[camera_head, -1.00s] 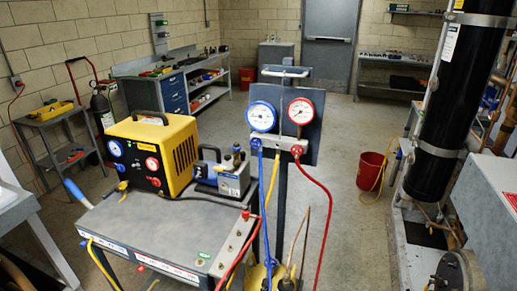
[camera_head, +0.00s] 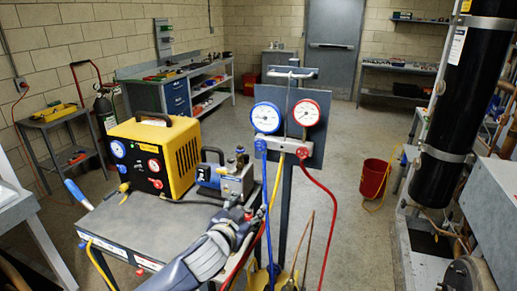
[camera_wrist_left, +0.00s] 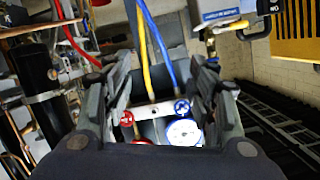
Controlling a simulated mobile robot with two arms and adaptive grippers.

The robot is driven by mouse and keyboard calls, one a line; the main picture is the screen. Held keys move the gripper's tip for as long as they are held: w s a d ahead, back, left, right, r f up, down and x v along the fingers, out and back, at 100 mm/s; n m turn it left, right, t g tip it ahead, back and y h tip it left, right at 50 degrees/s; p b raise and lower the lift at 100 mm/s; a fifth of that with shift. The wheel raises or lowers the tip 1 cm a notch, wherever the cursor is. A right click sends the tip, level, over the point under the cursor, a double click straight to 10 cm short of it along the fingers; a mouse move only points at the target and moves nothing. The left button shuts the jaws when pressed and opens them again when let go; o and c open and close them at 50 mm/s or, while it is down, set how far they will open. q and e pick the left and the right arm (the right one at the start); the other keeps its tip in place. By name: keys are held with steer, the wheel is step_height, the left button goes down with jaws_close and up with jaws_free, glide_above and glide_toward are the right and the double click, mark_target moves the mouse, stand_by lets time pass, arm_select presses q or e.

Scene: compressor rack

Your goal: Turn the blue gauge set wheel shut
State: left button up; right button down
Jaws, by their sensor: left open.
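The gauge set hangs on a dark panel on a stand in the head view, with a blue-rimmed gauge (camera_head: 266,117) and a red-rimmed gauge (camera_head: 306,113) over a silver manifold (camera_head: 287,146). In the left wrist view the blue wheel (camera_wrist_left: 182,107) and the red wheel (camera_wrist_left: 127,118) show on the manifold, beside the blue gauge (camera_wrist_left: 184,132). My left gripper (camera_head: 244,214) is open and empty, below and left of the manifold in the head view. Its fingers (camera_wrist_left: 163,70) stand apart on either side of the hoses and wheels in the wrist view. My right gripper is not in view.
Blue (camera_head: 266,200), yellow and red hoses hang from the manifold close to my left gripper. A cart (camera_head: 130,220) carries a yellow machine (camera_head: 185,150) and a pump (camera_head: 236,180).

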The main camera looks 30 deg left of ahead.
mark_target(260, 145)
arm_select(q)
steer(key=w+a+r+t, duration=0.3)
steer(key=w+r, duration=0.2)
steer(key=r, duration=0.6)
steer(key=p+x, duration=0.2)
steer(key=x, duration=0.6)
steer(key=shift+w+a+p, duration=0.3)
steer(key=shift+w, duration=0.05)
steer(key=shift+w+a, duration=0.15)
steer(key=shift+w, duration=0.55)
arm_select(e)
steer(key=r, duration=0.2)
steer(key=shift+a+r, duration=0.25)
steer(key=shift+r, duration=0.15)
arm_select(q)
steer(key=c, duration=1.1)
